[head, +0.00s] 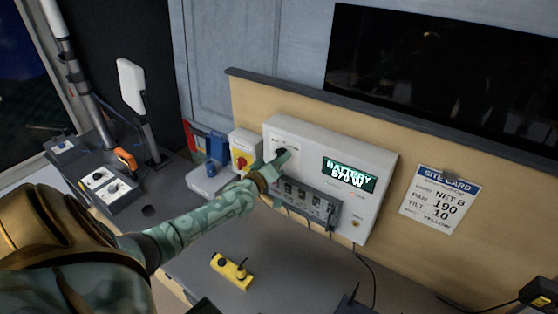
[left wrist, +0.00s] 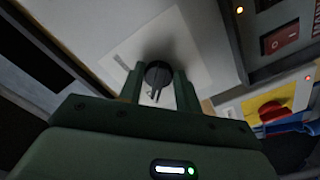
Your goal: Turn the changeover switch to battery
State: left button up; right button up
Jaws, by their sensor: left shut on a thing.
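The changeover switch is a dark round knob (left wrist: 157,75) on a white plate, seen in the left wrist view between my fingers. It sits on the upper left of a white power panel (head: 308,142). My left gripper (head: 281,157) reaches the panel and is shut on the knob; it also shows in the left wrist view (left wrist: 159,88). In the head view the hand hides most of the knob. The panel's display (head: 349,175) reads "BATTERY 570 W". My right gripper is not in view.
A red and yellow rotary switch (head: 241,160) is left of the panel. A yellow block (head: 231,271) lies on the grey desk (head: 290,262). A site card (head: 440,197) hangs at right.

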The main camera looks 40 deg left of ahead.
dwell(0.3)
pick_arm(q)
jog(key=o, duration=1)
jog(key=shift+c, duration=0.2)
jog(key=s+d, duration=0.1)
jog(key=s, duration=1.5)
jog(key=shift+d+p, duration=0.35)
jog(key=shift+s, duration=0.1)
